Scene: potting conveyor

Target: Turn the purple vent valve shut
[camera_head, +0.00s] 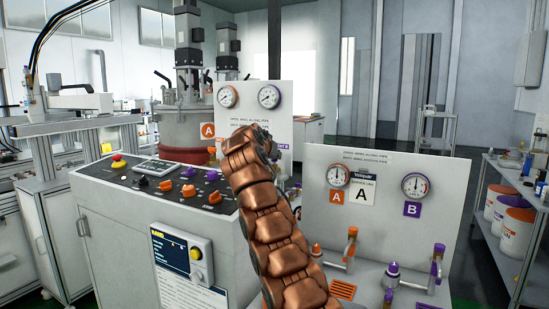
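Purple fittings stand on the right-hand bench in front of the panel marked A and B. One is an upright pipe with a purple handle (437,253), at the right. Another is a purple-topped fitting (392,270) to its left, with a small purple piece (388,296) at the lower edge of the picture. I cannot tell which of these is the vent valve, nor how far it is turned. My copper-coloured arm rises through the middle of the picture, left of these fittings and apart from them in the picture. Its gripper end is not visible.
The white gauge panel (385,215) stands behind the fittings. Orange fittings (350,245) and an orange grille (343,291) are left of the purple ones. A control console (85,178) with coloured knobs is at the left. A shelf with tubs (513,233) stands at the right.

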